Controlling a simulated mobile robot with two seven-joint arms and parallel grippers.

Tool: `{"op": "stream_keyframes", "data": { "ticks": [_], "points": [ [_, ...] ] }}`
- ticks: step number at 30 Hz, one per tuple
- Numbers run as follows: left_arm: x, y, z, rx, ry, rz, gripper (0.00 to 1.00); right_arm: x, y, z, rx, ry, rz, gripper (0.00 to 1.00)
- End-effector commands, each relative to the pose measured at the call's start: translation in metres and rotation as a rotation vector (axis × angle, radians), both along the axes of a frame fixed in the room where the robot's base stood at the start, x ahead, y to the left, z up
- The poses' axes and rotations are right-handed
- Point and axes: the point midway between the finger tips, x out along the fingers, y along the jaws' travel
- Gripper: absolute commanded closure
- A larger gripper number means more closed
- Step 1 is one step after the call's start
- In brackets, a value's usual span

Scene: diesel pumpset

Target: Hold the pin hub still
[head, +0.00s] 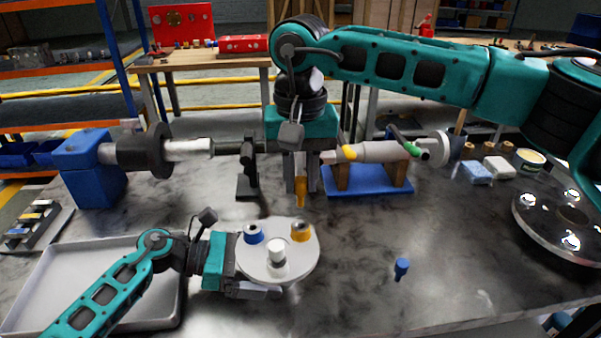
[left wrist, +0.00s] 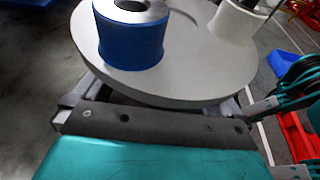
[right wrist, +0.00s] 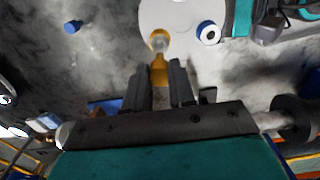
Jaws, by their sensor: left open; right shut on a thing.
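The pin hub (head: 300,262) is a round light-grey disc on the bench. It carries a blue collar (head: 253,234), a yellow collar (head: 300,231) and a white collar (head: 277,250). My left gripper (head: 250,264) is open, low at the hub's left side; in the left wrist view its fingers (left wrist: 160,98) show at both sides of the disc's near rim. Contact cannot be told. My right gripper (head: 301,186) is shut on a yellow pin (head: 300,197), pointing down above and behind the yellow collar. A blue pin (head: 402,268) is on the bench to the right.
An empty grey tray (head: 60,290) lies under my left arm. Behind the hub stand a blue-ended shaft assembly (head: 95,170) and a blue cradle (head: 375,183) with a pale cylinder. A shiny flanged disc (head: 545,240) is at right. The bench front right is clear.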

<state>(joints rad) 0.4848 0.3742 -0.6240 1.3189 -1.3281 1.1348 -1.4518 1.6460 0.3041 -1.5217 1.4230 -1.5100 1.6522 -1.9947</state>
Motion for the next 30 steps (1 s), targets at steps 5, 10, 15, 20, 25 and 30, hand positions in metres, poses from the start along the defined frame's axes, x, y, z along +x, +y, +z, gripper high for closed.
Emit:
{"op": "stream_keyframes", "data": {
  "ticks": [5, 10, 15, 20, 25, 30],
  "points": [
    [-0.0001, -0.0121, -0.0035, 0.000, 0.000, -0.001, 0.00, 0.0001, 0.0001, 0.0003, 0.000, 0.000, 0.000, 1.00],
    [0.0001, -0.0149, -0.0046, 0.000, 0.000, 0.000, 0.00, 0.0000, 0.0001, 0.0003, 0.000, 0.000, 0.000, 1.00],
    [0.0001, -0.0148, -0.0045, 0.000, 0.000, 0.000, 0.00, 0.0001, 0.0000, 0.0003, 0.000, 0.000, 0.000, 1.00],
    [0.0001, -0.0148, -0.0044, 0.000, 0.000, 0.000, 0.13, 0.0001, 0.0000, 0.0003, 0.000, 0.000, 0.000, 1.00],
    [0.0001, -0.0146, -0.0042, -0.001, 0.000, 0.000, 0.30, 0.0001, 0.0000, 0.0003, 0.000, 0.000, 0.000, 1.00],
    [0.0002, -0.0145, -0.0041, -0.001, 0.000, 0.001, 0.46, 0.0001, 0.0000, 0.0003, 0.000, 0.000, 0.000, 1.00]
  ]
}}
